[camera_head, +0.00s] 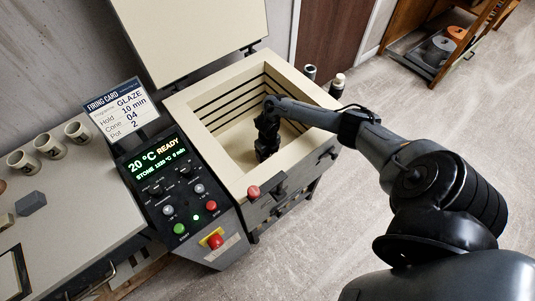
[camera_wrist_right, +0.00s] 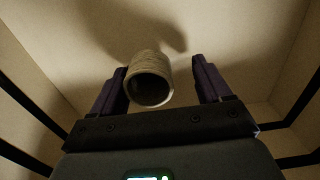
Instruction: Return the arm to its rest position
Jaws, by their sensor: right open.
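My right arm reaches into the open kiln (camera_head: 228,178), a cream box with dark lines along its inner walls. My right gripper (camera_head: 263,154) points down inside the chamber. In the right wrist view its two fingers are spread. A grey-beige clay pot (camera_wrist_right: 150,78) shows between them, nearer the left finger, with its round opening towards the camera. A gap shows between the pot and the right finger. I cannot tell whether the left finger touches it. In the head view the pot is hidden. My left gripper is not in view.
The kiln lid (camera_head: 190,32) stands raised at the back. A control panel (camera_head: 165,190) reads 20 °C READY, beside a firing card (camera_head: 118,105). Several cups (camera_head: 77,132) stand on the left table (camera_head: 75,215). The kiln walls closely surround my gripper. A wooden shelf (camera_head: 408,75) stands at the back right.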

